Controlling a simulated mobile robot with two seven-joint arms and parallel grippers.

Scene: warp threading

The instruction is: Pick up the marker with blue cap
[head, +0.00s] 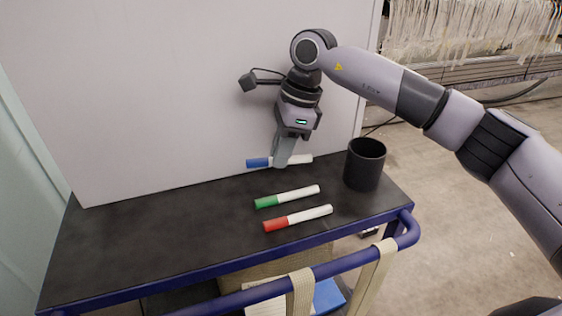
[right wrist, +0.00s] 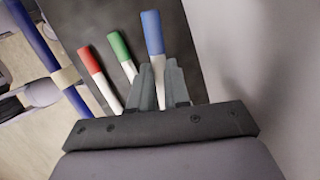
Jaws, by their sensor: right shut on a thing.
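The marker with the blue cap (head: 258,162) is at the back of the black cart top, with its cap to the left and its white body to the right. My right gripper (head: 281,160) comes down from above and is shut on its white body. In the right wrist view the blue cap (right wrist: 152,32) sticks out beyond the fingertips (right wrist: 160,75). I cannot tell whether the marker is clear of the surface. My left gripper is not in view.
A green-capped marker (head: 287,197) and a red-capped marker (head: 298,218) lie in front of it. A dark cup (head: 364,165) stands to the right. A pale panel (head: 190,90) rises behind the cart top (head: 150,235). A blue rail (head: 330,268) runs along the front. The left part is bare.

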